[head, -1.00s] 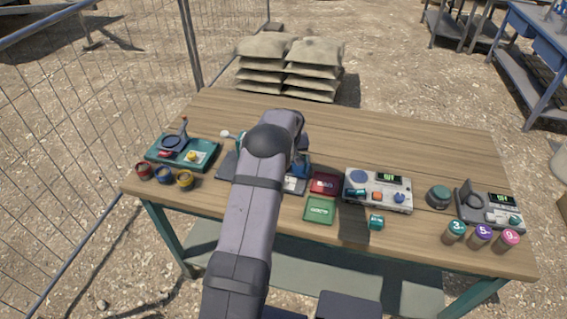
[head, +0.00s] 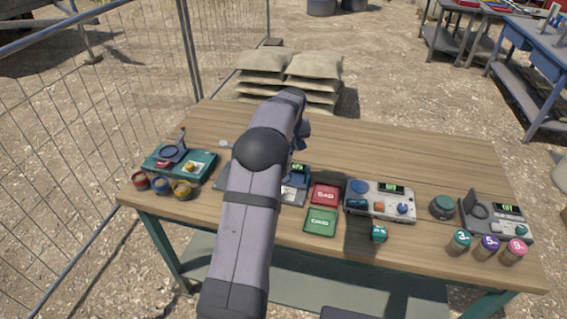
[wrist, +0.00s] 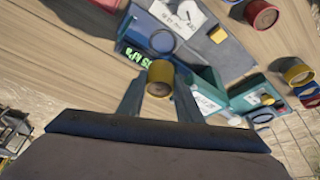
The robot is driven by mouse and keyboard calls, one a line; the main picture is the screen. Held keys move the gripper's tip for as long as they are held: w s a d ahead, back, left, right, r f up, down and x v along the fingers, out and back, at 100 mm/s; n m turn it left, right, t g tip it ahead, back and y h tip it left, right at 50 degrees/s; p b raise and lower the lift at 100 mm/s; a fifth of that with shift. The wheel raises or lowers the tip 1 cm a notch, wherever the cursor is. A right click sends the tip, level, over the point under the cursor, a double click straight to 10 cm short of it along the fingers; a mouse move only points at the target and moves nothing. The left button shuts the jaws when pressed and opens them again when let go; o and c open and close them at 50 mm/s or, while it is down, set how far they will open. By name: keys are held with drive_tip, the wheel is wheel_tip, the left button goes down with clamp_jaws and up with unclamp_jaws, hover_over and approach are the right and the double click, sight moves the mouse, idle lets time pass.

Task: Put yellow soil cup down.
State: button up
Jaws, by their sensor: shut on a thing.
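In the wrist view my gripper (wrist: 158,90) is shut on the yellow soil cup (wrist: 159,77), which has a brown top and sits between the two fingers. Behind the cup in that view is a dark blue device with a lit green display (wrist: 140,57) and a round blue ring (wrist: 162,41). I cannot tell how high the cup is above it. In the head view my arm hides the fingertips and the held cup.
Red, blue and yellow-banded cups (head: 182,190) stand at the table's left front, before a teal device (head: 200,163). Red (head: 324,195) and green (head: 320,222) trays, a grey panel (head: 405,212) and coloured jars (head: 487,248) lie right. The table's back is clear.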

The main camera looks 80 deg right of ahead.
drive_tip(key=shift+r, duration=0.7)
drive_tip(key=shift+s+f, duration=0.1)
drive_tip(key=shift+s, duration=0.15)
drive_tip(key=shift+s+d+b, duration=0.2)
drive_tip(key=shift+s+b, duration=0.1)
drive_tip(key=shift+b, duration=0.15)
drive_tip(key=s+a+r+m+b, duration=0.1)
drive_tip(key=s+a+r+b, duration=0.2)
drive_tip(key=s+r, duration=0.5)
drive_tip(key=s+a+f+m+g+b, duration=0.1)
drive_tip(key=s+a+f+m+g, duration=0.3)
drive_tip(key=a+f+m, duration=0.5)
drive_tip(key=shift+s+a, duration=1.1)
drive_tip(key=shift+a, duration=0.3)
